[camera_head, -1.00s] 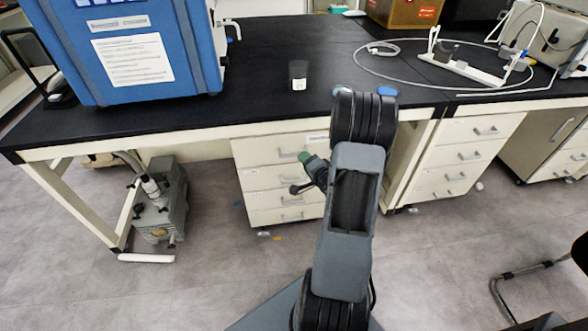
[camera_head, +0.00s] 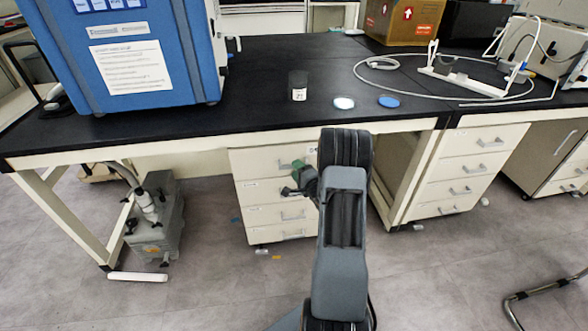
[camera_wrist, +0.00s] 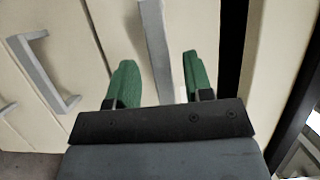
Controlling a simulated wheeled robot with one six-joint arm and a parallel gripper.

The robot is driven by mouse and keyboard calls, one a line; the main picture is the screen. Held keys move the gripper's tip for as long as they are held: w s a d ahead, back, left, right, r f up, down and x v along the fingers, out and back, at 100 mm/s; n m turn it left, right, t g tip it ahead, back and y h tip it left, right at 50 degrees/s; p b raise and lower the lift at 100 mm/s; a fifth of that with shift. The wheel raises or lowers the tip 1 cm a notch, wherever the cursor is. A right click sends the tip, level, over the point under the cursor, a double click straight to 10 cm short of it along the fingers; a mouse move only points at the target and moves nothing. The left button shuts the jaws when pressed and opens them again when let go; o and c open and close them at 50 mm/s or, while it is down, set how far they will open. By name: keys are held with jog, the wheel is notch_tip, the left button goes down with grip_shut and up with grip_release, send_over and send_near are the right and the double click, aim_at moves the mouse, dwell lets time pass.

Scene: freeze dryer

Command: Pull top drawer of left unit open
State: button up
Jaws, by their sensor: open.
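The left drawer unit (camera_head: 250,215) is cream, with grey bar handles, and stands under the black bench. Its top drawer (camera_head: 255,162) looks closed, and the arm covers its right part. My gripper (camera_head: 296,177) is in front of the upper drawers, with its green fingers apart. In the wrist view my gripper (camera_wrist: 158,57) is open and empty. A second handle (camera_wrist: 45,75), seemingly of the drawer below, shows at the left.
The black bench top (camera_head: 250,105) overhangs the drawers. A second drawer unit (camera_head: 465,165) stands at the right. A grey pump (camera_head: 157,220) sits on the floor at the left. Open floor lies in front of the left unit.

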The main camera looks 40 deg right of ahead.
jog(key=shift+w, duration=1.3)
jog(key=shift+c, duration=0.3)
grip_shut()
